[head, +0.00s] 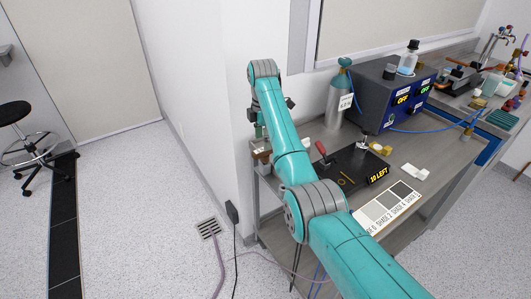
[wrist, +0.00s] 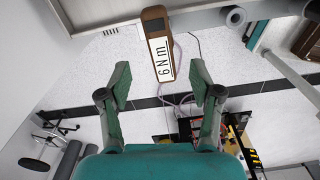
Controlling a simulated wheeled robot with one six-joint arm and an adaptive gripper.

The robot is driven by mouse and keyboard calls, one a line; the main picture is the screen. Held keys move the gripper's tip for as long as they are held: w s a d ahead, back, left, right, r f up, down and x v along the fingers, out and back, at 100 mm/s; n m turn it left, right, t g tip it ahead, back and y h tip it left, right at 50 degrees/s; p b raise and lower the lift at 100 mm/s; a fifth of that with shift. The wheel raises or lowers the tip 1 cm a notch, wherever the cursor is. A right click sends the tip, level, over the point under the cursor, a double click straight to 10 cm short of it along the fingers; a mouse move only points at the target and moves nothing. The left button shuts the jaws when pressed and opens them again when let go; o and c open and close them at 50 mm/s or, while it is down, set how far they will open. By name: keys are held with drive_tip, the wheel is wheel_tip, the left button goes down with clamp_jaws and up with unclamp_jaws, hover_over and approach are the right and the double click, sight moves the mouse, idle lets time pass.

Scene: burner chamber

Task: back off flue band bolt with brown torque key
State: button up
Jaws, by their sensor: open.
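The brown torque key (wrist: 155,24) shows in the wrist view at the top centre, with a white label reading "6 Nm". Its lower end lies between the fingertips of my gripper (wrist: 160,66), with a gap on each side. My gripper is open and holds nothing. I cannot tell how far beyond the fingertips the key is. In the head view, my gripper is mostly hidden behind my arm at the left end of the bench, beside small brown items (head: 262,158). I cannot make out the flue band bolt in either view.
The grey bench (head: 437,150) carries a black plate (head: 345,172) marked "10 LEFT", a gas cylinder (head: 339,100), a dark control box (head: 385,95) reading "OFF" and a shade card (head: 388,208). A white wall stands close behind my arm. Floor at the left is open, with a stool (head: 25,135).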

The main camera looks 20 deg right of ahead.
sight(264, 156)
drive_tip(key=f, duration=0.8)
drive_tip(key=shift+d, duration=0.2)
drive_tip(key=shift+r, duration=0.1)
clamp_jaws()
wheel_tip(264, 156, up, 10)
drive_tip(key=c, duration=0.6)
unclamp_jaws()
clamp_jaws()
